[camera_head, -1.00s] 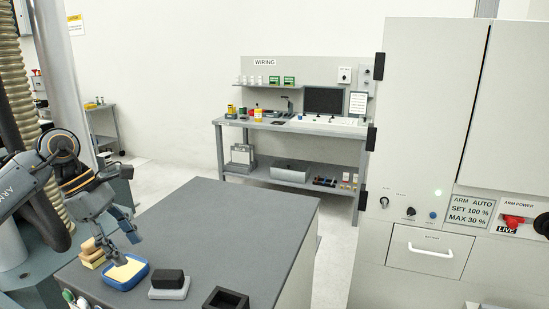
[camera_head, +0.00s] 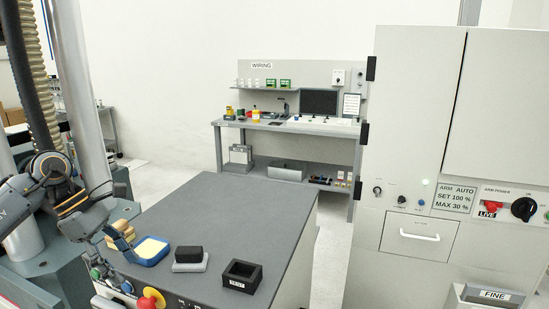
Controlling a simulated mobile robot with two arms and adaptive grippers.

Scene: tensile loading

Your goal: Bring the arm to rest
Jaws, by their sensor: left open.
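My left arm comes in from the left, bent low at the near left corner of the dark grey bench top (camera_head: 222,208). My left gripper (camera_head: 121,249) is open and empty, its fingers pointing down to the right beside the left edge of a blue tray (camera_head: 138,261). The tray holds a pale yellow pad (camera_head: 150,249). Whether a fingertip touches the tray is hard to tell. Tan blocks (camera_head: 121,231) lie just behind the fingers, partly hidden. My right gripper is out of view.
A black block sits on a grey one (camera_head: 189,266), right of the tray. An open black box (camera_head: 241,275) labelled TEST stands farther right. A red knob (camera_head: 150,301) is at the near edge. A tall grey cabinet (camera_head: 415,130) stands right.

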